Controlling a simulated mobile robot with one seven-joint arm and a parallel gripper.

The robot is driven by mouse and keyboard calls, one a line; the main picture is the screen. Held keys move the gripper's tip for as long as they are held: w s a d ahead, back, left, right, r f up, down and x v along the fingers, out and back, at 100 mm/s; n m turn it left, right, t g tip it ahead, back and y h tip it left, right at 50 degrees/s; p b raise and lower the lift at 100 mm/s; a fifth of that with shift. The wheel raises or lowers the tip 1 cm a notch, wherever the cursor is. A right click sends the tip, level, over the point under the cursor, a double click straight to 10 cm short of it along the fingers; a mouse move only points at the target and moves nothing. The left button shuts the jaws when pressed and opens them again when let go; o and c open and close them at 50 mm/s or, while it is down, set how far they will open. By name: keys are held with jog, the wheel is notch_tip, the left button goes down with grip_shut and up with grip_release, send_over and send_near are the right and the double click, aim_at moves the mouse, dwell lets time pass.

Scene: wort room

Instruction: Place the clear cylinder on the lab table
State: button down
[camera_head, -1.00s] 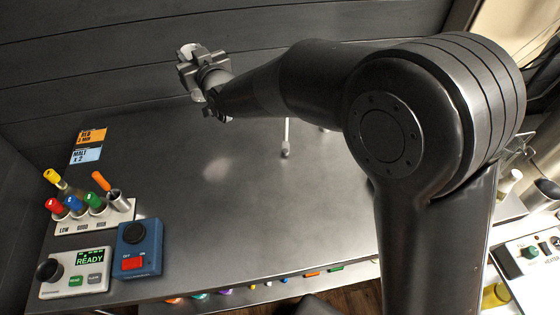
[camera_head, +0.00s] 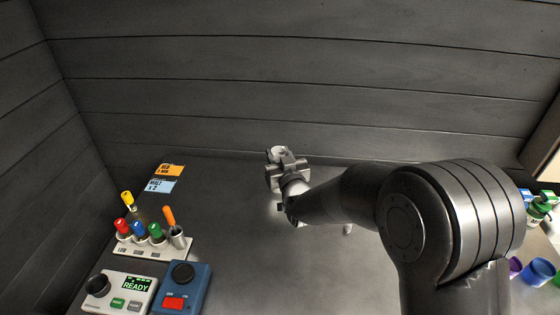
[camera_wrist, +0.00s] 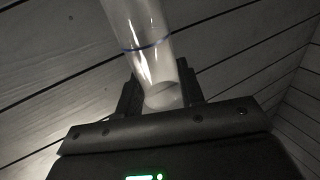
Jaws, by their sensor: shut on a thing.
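The clear cylinder (camera_wrist: 147,42) shows in the wrist view as a transparent tube with a blue ring and whitish contents at its near end. My gripper (camera_wrist: 162,88) is shut on it, with a dark finger on each side. In the head view my gripper (camera_head: 280,160) is near the back wall, above the far part of the lab table (camera_head: 225,225). The held cylinder is hard to make out there. The table is a grey flat top, partly hidden behind my arm.
A rack (camera_head: 150,248) with several coloured-cap tubes stands at the table's left. A white device reading READY (camera_head: 128,291) and a blue box with a red switch (camera_head: 180,290) are in front of it. Labels (camera_head: 165,178) lie behind. The table's middle looks clear.

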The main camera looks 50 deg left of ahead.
jog(key=shift+f, duration=0.95)
jog(key=c, duration=0.9)
grip_release()
jog(key=shift+c, duration=0.2)
jog(key=shift+d, duration=0.15)
jog(key=v, duration=1.1)
jog(key=shift+s+d, duration=0.15)
jog(key=shift+d, duration=0.15)
